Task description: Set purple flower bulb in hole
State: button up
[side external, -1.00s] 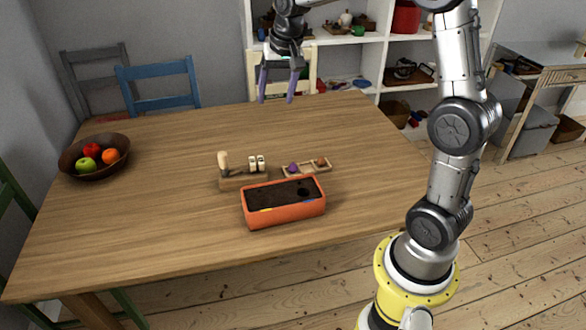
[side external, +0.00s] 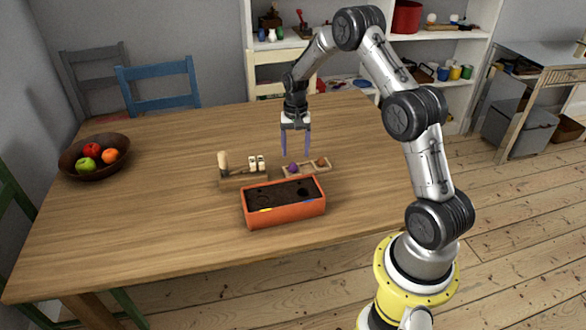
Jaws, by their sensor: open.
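The purple flower bulb (side external: 293,168) sits in the left part of a small wooden tray (side external: 311,173) on the table. A brown-orange bulb (side external: 322,162) lies in the tray's right part. An orange planter box (side external: 285,212) filled with dark soil stands just in front of the tray. A dark hole (side external: 303,193) shows at the right of the soil, and a fainter round mark shows towards the left. My gripper (side external: 296,155) points down, open and empty, with its purple fingers just above or behind the purple bulb. I cannot tell the exact gap.
A wooden block holder (side external: 243,181) with a handled tool and pale pieces stands left of the tray. A dark bowl of fruit (side external: 95,157) is at the table's far left. Chairs and shelves stand behind the table.

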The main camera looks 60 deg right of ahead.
aim_at(293, 163)
jog(key=shift+w+f, duration=0.25)
jog(key=shift+f, duration=1.3)
jog(key=shift+w+f, duration=0.2)
jog(key=shift+f, duration=1.3)
jog(key=shift+f, duration=0.15)
grip_shut()
